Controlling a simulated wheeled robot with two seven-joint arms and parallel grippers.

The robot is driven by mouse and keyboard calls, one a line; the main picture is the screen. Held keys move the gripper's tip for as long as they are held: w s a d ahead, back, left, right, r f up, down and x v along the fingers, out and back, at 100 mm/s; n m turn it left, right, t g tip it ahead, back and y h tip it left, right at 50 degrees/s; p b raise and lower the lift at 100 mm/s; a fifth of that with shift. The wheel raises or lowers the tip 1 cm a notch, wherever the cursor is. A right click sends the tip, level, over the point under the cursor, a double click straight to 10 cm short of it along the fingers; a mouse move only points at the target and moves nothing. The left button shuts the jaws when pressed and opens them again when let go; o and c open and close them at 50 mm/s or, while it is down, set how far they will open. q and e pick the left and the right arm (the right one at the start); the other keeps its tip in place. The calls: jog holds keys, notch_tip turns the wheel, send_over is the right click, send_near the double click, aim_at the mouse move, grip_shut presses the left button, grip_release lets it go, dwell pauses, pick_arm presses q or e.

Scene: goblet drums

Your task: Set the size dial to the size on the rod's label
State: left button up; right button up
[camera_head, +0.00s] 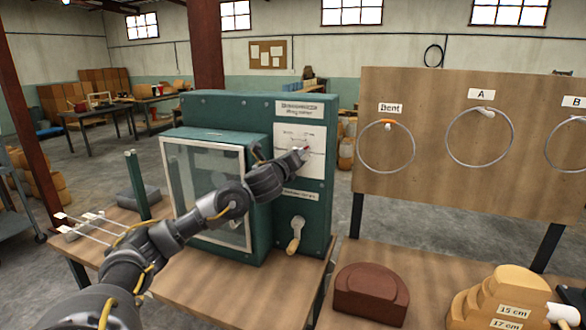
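The green machine (312,215) stands on a wooden table, with a white dial panel (312,133) on its upper right front. My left gripper (302,155) is at this panel, over the size dial. A small red mark shows at its tip; the dial is mostly hidden and its setting is too small to read. Whether the fingers are closed on it I cannot tell. Several thin rods (95,232) with small white labels lie at the table's left; their writing is unreadable here. A grey and white part, perhaps my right gripper (565,312), shows at the bottom right edge.
A crank (295,235) sits below the panel. A board (450,190) with hanging rings marked "Bent", "A" and "B" stands at right. A brown block (371,293) and stepped wooden forms (500,298) labelled 15 cm and 17 cm stand on the right table.

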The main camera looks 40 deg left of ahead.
pick_arm(q)
jog(key=m+b, duration=0.5)
jog(key=m, duration=0.1)
jog(key=shift+f+m, duration=0.1)
jog(key=shift+m, duration=0.2)
pick_arm(e)
notch_tip(320, 180, down, 6)
jog(key=w+d, duration=0.1)
jog(key=d, duration=0.1)
jog(key=shift+s+r, duration=0.1)
pick_arm(q)
jog(key=o, duration=1)
pick_arm(e)
jog(key=shift+s, duration=0.1)
